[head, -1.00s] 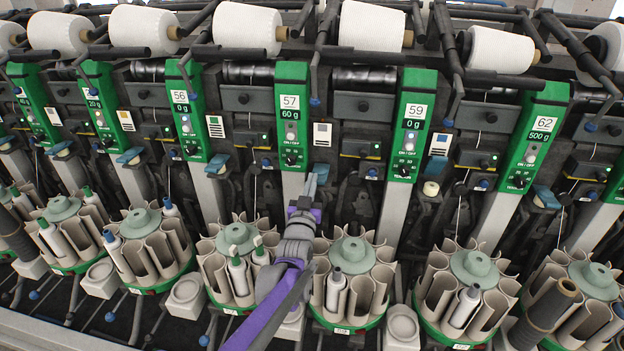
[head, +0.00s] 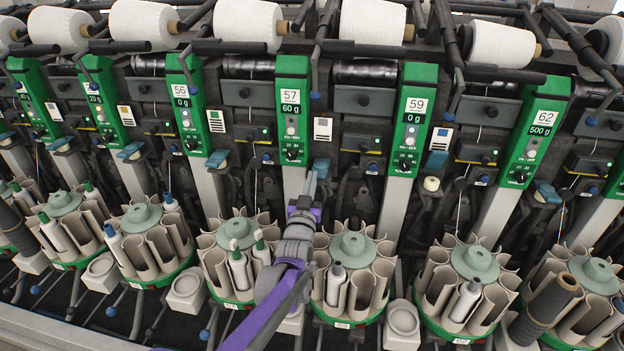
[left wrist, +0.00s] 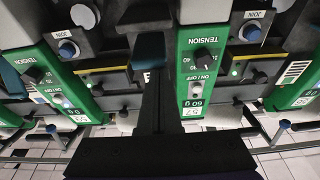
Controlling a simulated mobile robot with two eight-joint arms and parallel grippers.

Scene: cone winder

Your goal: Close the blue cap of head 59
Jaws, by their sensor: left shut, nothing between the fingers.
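The green panel of head 59 (head: 408,120) stands right of centre in the head view, reading 0 g. A dull blue cap (head: 321,167) is between the panels of heads 57 and 59. Another blue cap (head: 436,162) is just right of panel 59. I cannot tell surely which belongs to head 59, or how far either is tilted. My left gripper (head: 309,180) is shut and empty, pointing up just below and left of the first cap; contact is unclear. In the left wrist view the gripper's dark fingers hide part of a bluish cap (left wrist: 151,80). My right gripper is out of view.
The head 57 panel (head: 291,110) is close left of my gripper. A round bobbin magazine (head: 350,247) stands below, right of my forearm, with another (head: 240,234) to its left. White yarn cones (head: 370,27) and dark rods (head: 320,45) run above.

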